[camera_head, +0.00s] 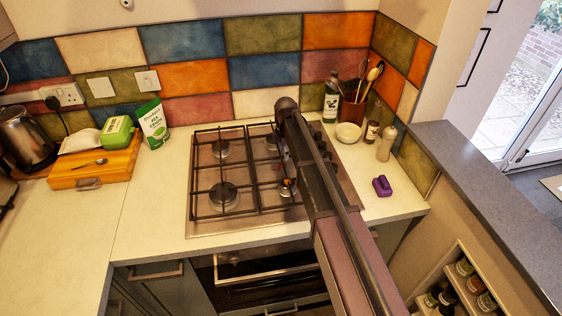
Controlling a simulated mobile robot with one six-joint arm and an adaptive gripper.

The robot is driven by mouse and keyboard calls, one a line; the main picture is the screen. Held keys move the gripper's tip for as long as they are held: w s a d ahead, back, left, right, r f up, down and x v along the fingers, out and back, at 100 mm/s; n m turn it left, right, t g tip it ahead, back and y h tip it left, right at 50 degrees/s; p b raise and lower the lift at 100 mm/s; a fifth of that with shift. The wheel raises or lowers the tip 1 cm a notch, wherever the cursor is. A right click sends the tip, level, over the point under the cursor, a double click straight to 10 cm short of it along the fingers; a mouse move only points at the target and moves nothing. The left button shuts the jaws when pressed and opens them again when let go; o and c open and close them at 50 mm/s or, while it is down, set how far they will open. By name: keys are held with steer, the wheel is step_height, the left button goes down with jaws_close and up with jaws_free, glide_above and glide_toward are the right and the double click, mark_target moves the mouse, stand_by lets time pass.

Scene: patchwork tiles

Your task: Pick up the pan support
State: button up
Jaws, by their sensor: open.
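The black pan support (253,168) lies on the steel gas hob (205,228), as a grid of bars in left and right sections over the burners. My gripper (287,187) is low over the right section, small and partly hidden by my own arm. It is open, and I see nothing held in it. I cannot tell whether its fingers touch the bars. Much of the right section is hidden behind my arm; the left section shows clearly.
Right of the hob are a white bowl (348,132), utensil pot (352,113), bottles and a purple object (382,186).

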steer(key=shift+f+b, duration=0.9)
steer(key=shift+f, duration=0.25)
steer(key=shift+c, duration=0.2)
jaws_close()
